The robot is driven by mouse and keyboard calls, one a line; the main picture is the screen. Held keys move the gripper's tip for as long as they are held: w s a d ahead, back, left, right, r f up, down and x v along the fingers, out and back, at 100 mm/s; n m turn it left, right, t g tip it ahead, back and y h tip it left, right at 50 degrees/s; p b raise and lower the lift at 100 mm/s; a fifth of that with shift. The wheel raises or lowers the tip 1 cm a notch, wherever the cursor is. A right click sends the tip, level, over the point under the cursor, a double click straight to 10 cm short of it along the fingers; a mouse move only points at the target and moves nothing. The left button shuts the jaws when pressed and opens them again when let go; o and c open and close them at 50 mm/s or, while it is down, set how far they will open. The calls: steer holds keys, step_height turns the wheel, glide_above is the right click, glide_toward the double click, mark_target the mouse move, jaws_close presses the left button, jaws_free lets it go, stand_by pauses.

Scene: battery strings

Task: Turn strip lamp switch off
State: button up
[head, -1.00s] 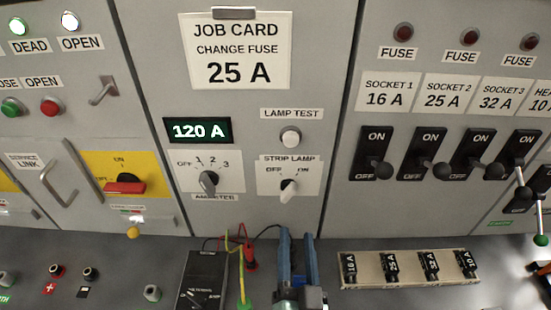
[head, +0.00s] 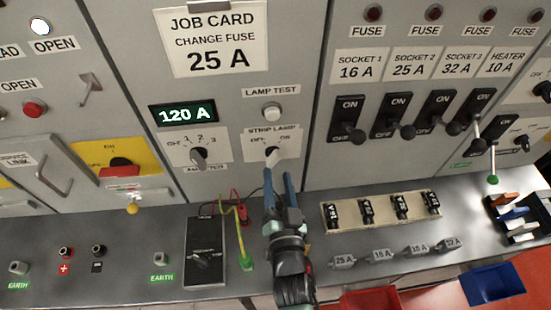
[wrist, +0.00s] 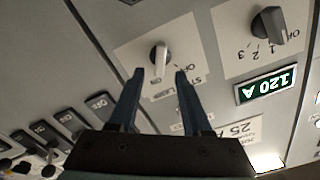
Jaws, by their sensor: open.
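My gripper (head: 278,173) has blue fingers spread apart and empty, just below the knob in the head view. In the wrist view the gripper's fingertips (wrist: 159,74) frame the knob's lower end; contact cannot be told.
The lamp test button (head: 272,111) is above the switch and the ammeter knob (head: 199,155) to its left. A black meter (head: 205,255) with leads stands left of my arm. A fuse rack (head: 381,209) is on the right of the bench, below black socket levers (head: 396,120).

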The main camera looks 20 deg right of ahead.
mark_target(275, 162)
steer(key=shift+p+x, duration=0.35)
steer(key=shift+x, duration=2)
steer(key=shift+c, duration=0.3)
jaws_close()
